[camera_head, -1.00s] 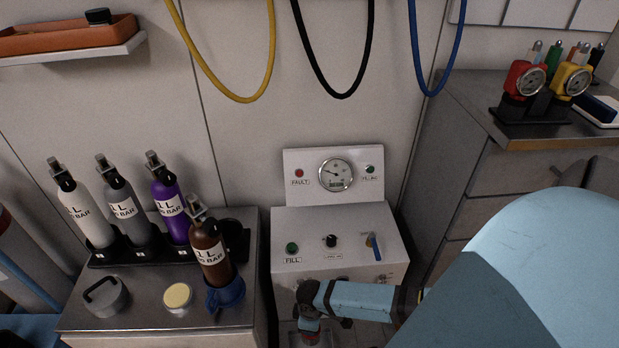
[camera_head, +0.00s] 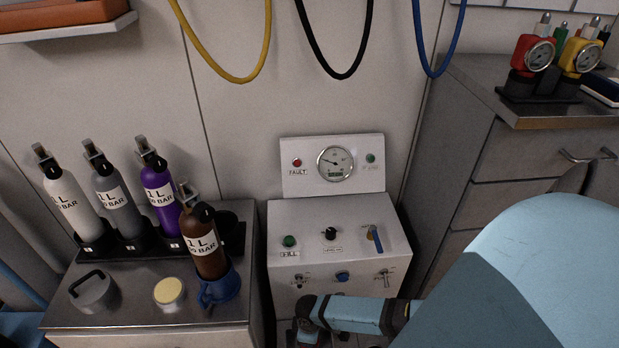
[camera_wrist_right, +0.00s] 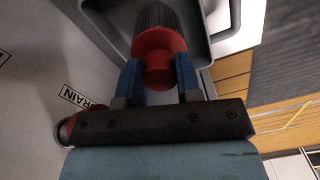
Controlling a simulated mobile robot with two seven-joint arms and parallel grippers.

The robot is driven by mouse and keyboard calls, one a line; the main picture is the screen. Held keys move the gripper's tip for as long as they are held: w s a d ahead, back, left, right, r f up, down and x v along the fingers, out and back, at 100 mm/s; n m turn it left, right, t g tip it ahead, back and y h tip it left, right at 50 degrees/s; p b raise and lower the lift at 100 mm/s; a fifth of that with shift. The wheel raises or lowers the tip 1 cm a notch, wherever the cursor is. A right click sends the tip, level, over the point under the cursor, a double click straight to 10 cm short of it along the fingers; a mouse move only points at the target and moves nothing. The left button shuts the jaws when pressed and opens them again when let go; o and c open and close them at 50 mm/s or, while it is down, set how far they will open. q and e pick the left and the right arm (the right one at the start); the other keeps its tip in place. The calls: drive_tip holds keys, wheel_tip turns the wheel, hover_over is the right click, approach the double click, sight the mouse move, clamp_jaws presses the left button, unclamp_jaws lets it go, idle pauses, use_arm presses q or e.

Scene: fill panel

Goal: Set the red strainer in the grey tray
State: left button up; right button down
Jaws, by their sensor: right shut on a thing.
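In the right wrist view, the red strainer (camera_wrist_right: 158,45), with a red cap and a dark ribbed body, sits between the two blue fingers of my right gripper (camera_wrist_right: 157,77), which are shut on it. Its ribbed end points away from the gripper, over the grey tray (camera_wrist_right: 201,52). I cannot tell whether the strainer touches the tray floor. In the head view my right forearm reaches in from the right to below the fill panel (camera_head: 338,225); the fingertips and strainer are not clear there. My left gripper is not in view.
A red knob (camera_wrist_right: 72,124) by a drain label is close to the gripper's left. Bottles stand in a black rack (camera_head: 100,250) on the left cabinet, with a brown bottle (camera_head: 206,245) in a blue holder. A drawer cabinet (camera_head: 520,160) stands at right.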

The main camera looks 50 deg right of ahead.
drive_tip(key=shift+f, duration=0.15)
drive_tip(key=c, duration=0.8)
unclamp_jaws()
wheel_tip(320, 180, up, 6)
drive_tip(key=p, duration=0.3)
drive_tip(key=shift+d+f, duration=0.1)
drive_tip(key=shift+f, duration=0.1)
use_arm(q)
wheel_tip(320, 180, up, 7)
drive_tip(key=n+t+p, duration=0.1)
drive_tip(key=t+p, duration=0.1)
drive_tip(key=p, duration=0.1)
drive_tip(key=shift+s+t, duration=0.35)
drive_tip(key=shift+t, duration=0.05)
use_arm(e)
wheel_tip(320, 180, up, 7)
drive_tip(key=shift+f, duration=0.15)
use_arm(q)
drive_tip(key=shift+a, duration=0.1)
